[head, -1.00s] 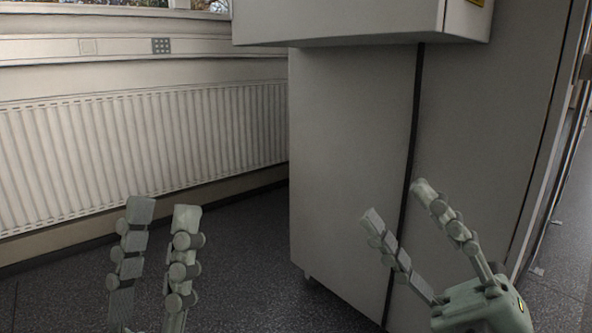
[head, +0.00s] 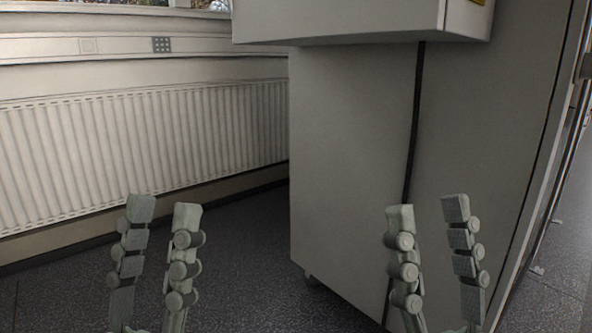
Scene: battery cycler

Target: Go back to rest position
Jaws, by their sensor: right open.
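My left gripper (head: 164,208) is at the lower left of the head view. Its two fingers point up and stand apart, with nothing between them. My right gripper (head: 428,207) is at the lower right, also with its fingers upright, apart and empty. It shows in front of the large grey cabinet (head: 345,150). The lower parts of both grippers are cut off by the bottom edge of the picture.
A white radiator (head: 150,145) runs along the wall at the left. A box-like unit (head: 350,22) juts out at the top of the cabinet. Dark speckled floor (head: 250,250) lies clear between the grippers.

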